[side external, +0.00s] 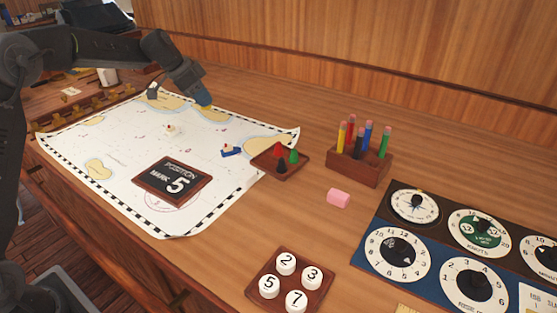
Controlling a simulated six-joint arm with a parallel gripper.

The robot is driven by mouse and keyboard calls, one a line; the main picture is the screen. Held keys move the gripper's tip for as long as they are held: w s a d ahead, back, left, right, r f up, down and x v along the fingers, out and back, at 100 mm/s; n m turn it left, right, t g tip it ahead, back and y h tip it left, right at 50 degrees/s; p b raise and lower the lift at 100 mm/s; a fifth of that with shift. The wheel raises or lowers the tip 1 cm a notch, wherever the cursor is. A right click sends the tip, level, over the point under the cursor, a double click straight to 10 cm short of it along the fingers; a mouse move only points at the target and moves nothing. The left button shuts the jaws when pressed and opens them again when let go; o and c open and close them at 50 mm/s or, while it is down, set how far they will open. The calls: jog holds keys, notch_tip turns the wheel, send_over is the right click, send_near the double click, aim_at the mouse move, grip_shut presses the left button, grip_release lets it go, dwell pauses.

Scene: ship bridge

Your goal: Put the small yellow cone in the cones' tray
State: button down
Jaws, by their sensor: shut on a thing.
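The cones' tray (297,171) is a small brown wooden tray on the right edge of the chart. It holds a red cone (278,150), a green cone (293,157) and a dark cone (281,166). My gripper (202,101) is far left of and behind the tray, low over the far part of the chart. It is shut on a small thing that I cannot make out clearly. Yellow shows at and below the fingertips, where a yellow land patch is also printed, so I cannot separate a yellow cone from it. No yellow cone stands clear elsewhere.
A pen block (357,170), pink eraser (338,197), numbered-disc tray (316,302) and dial panel (440,240) lie on the right.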

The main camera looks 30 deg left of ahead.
jog(key=s+d+m+g+h, duration=0.2)
jog(key=s+d+m, duration=0.2)
jog(key=d, duration=0.4)
send_over(272, 162)
jog(key=s+a, duration=0.1)
jog(key=a, duration=0.1)
jog(key=shift+m, duration=0.3)
jog(key=f, duration=0.6)
jog(key=shift+s+f, duration=0.2)
jog(key=shift+f, duration=0.05)
jog(key=shift+d+f, duration=0.2)
jog(key=shift+f, duration=1.85)
jog(key=shift+f, duration=0.1)
jog(key=c, duration=1.3)
grip_release()
jog(key=shift+o, duration=0.2)
